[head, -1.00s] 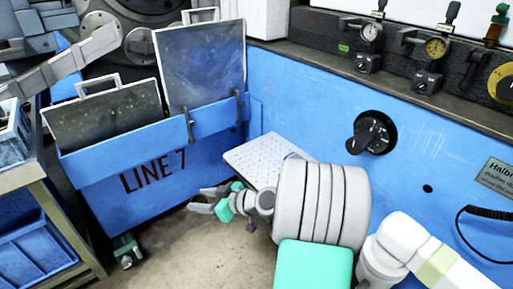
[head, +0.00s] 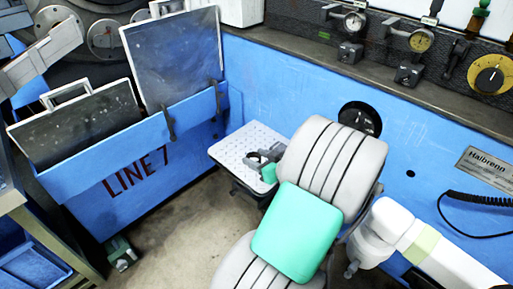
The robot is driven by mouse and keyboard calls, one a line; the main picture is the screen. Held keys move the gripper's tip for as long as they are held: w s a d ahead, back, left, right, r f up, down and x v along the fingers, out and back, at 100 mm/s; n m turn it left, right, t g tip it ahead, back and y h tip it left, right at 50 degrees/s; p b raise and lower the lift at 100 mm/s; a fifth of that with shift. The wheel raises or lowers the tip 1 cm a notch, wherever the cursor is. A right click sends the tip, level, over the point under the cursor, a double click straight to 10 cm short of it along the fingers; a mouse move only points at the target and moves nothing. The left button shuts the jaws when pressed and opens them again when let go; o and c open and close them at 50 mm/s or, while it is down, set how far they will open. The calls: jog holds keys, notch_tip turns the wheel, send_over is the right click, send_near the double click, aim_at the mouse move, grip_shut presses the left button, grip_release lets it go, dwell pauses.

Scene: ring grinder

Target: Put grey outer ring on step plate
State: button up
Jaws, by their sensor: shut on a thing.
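The step plate (head: 230,146) is a pale, studded, flat tread fixed low against the blue machine side, in the middle of the head view. My gripper (head: 254,158) is over the plate's right part, partly hidden by my own arm. Its jaws are shut on a small grey piece with a dark round opening, which I take as the grey outer ring (head: 248,155). At this size I cannot tell whether the ring touches the plate or is held just above it.
A blue LINE 7 bin (head: 150,165) with dark framed panels stands left of the plate. A black knob (head: 360,117) sits on the blue machine side (head: 275,85) behind my arm. The plate's left part is bare. Floor shows below it.

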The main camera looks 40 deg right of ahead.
jog(key=w+d+f+b, duration=0.1)
jog(key=w+d+f, duration=0.1)
jog(key=w+f, duration=0.1)
jog(key=w+d+f+b, duration=0.2)
jog(key=w+f, duration=0.1)
jog(key=w, duration=0.1)
jog(key=w+d+f+b, duration=0.1)
jog(key=w+d+f, duration=0.1)
jog(key=w+f, duration=0.1)
jog(key=shift+w+d+f+b, duration=0.3)
jog(key=shift+w+d+b, duration=0.1)
jog(key=shift+w, duration=0.35)
jog(key=f+b, duration=0.1)
jog(key=f, duration=0.2)
jog(key=shift+w+d+f+b, duration=0.15)
jog(key=shift+w+f+b, duration=0.05)
jog(key=shift+f+b, duration=0.2)
jog(key=shift+r, duration=0.2)
jog(key=o, duration=1.5)
jog(key=shift+f, duration=0.1)
